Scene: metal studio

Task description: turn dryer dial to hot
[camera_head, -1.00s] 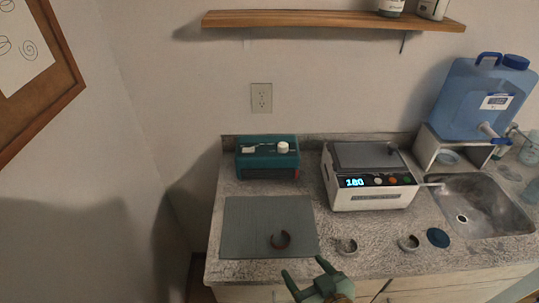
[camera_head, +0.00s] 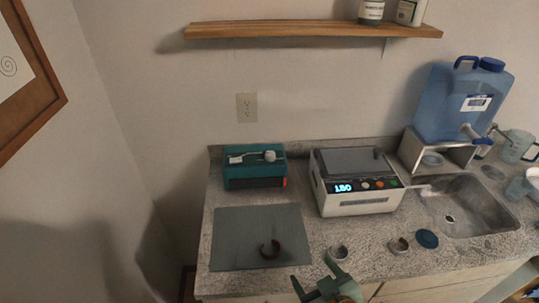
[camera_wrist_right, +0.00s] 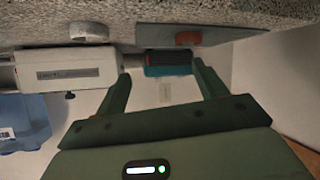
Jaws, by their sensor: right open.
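A teal box (camera_head: 254,180) stands at the back left of the counter, with a round white knob (camera_head: 270,156) and a pale strip on top and a small red patch at its right end. I take this box for the dryer; the knob's setting is too small to read. The box also shows in the right wrist view (camera_wrist_right: 167,70), between my fingers but farther off. My right gripper (camera_head: 315,274) is open and empty at the counter's front edge, well short of the box. Its two green fingers show in the right wrist view (camera_wrist_right: 160,72). My left gripper is not in view.
A white machine (camera_head: 357,204) with a lit display stands right of the box. A sink (camera_head: 480,222) and blue water jug (camera_head: 462,115) are at right.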

